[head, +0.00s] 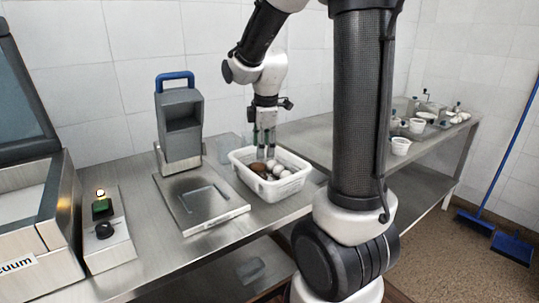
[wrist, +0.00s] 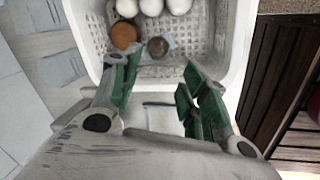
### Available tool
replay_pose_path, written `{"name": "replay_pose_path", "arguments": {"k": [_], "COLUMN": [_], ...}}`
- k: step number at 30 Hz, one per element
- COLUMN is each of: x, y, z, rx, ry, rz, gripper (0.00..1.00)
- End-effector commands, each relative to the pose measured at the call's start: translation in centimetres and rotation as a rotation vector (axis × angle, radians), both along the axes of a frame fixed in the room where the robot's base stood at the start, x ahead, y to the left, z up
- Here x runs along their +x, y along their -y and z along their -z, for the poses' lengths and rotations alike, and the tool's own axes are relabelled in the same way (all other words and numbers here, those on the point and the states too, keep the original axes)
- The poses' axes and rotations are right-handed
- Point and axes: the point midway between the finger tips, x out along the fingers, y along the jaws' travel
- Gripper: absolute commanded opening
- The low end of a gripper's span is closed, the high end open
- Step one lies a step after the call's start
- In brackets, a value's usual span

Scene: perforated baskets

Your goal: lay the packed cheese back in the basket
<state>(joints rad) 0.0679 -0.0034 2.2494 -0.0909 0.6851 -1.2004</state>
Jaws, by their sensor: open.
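The white perforated basket (head: 299,184) stands on the steel table and holds several rounded items. In the wrist view the basket (wrist: 237,45) holds white pieces (wrist: 152,6), an orange-brown round piece (wrist: 124,35) and a smaller grey-brown round piece (wrist: 158,47). I cannot tell which of these is the packed cheese; no wrapping shows clearly. My gripper (head: 266,151) points down over the basket. Its green-padded fingers (wrist: 162,70) are spread apart, with nothing visibly held between them. The fingers and palm hide part of the basket's near side.
A vacuum machine (head: 40,215) is at far left. White cups (head: 401,146) stand on the table's right part.

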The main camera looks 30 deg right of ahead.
Motion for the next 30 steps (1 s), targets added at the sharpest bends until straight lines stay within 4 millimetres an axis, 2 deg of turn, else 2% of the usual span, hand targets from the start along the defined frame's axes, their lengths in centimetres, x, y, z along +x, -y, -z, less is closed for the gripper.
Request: {"name": "replay_pose_path", "arguments": {"k": [2,5,9,12,15,18,21,30], "x": [-1.5,-4.9,-11.2,-15.2,-18.1,-19.8,-20.4,-20.5], "y": [-0.4,-1.2,-2.5,-3.2,-3.7,-4.0,-4.1,-4.1], "z": [-1.6,-4.2,-6.9,-7.7,-7.9,-7.7,-7.7,-7.7], "rx": [0.022,0.077,0.193,0.276,0.346,0.388,0.407,0.408], "ry": [0.025,0.07,0.132,0.163,0.18,0.187,0.188,0.188], "rz": [0.081,0.273,0.61,0.824,0.989,1.091,1.135,1.142], "gripper": [0.45,0.45,0.45,0.45,0.45,0.45,0.45,0.45]}}
